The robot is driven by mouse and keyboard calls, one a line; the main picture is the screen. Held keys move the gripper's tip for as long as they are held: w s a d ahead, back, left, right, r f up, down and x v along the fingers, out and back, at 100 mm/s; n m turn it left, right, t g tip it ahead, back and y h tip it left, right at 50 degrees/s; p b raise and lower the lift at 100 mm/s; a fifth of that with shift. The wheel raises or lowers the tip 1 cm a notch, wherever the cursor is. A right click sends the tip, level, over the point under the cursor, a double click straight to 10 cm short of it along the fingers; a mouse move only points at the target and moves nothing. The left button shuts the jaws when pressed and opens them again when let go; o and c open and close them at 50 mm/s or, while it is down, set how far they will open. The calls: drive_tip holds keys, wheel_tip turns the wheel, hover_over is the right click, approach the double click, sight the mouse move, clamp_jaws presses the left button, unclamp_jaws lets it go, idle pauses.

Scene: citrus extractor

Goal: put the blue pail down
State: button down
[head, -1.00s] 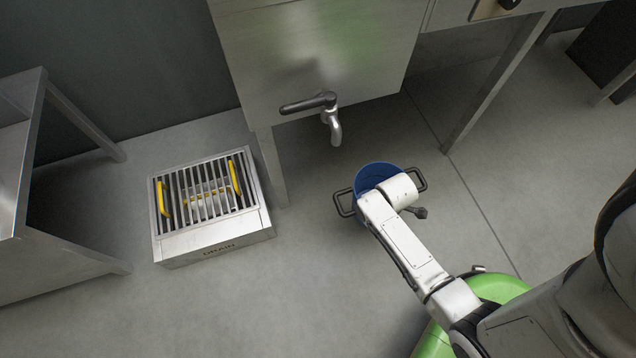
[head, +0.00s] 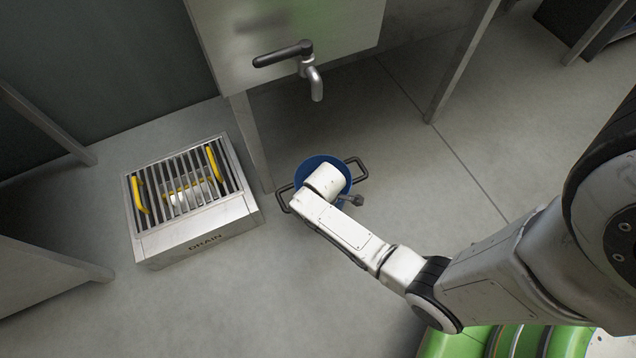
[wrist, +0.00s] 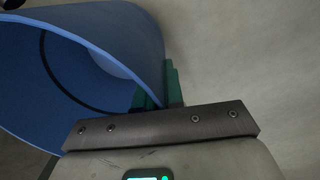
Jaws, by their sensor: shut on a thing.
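The blue pail (head: 311,164) is in the middle of the head view, in front of the steel cabinet with the tap. Its dark side handles stick out to the left and right, and my wrist covers part of its opening. In the wrist view the pail (wrist: 110,28) fills the upper left, with its open mouth and inside wall showing. My gripper (wrist: 157,88) has green fingers shut on the pail's wall at the rim. I cannot tell whether the pail's bottom touches the floor.
A drain box (head: 197,232) with a slatted grate and yellow handles stands left of the pail. The tap (head: 315,82) hangs from the cabinet behind the pail. A cabinet leg (head: 250,140) stands between box and pail. Floor in front of the pail is clear.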

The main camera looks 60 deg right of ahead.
drive_tip(key=shift+w+a+f+b, duration=0.15)
drive_tip(key=shift+w+f+b, duration=0.25)
drive_tip(key=shift+w+f, duration=0.3)
drive_tip(key=shift+w+a+f+b, duration=0.1)
drive_tip(key=shift+f+b, duration=0.95)
drive_tip(key=shift+f, duration=0.7)
drive_tip(key=shift+f, duration=0.2)
drive_tip(key=c, duration=1.3)
unclamp_jaws()
drive_tip(key=shift+o, duration=0.2)
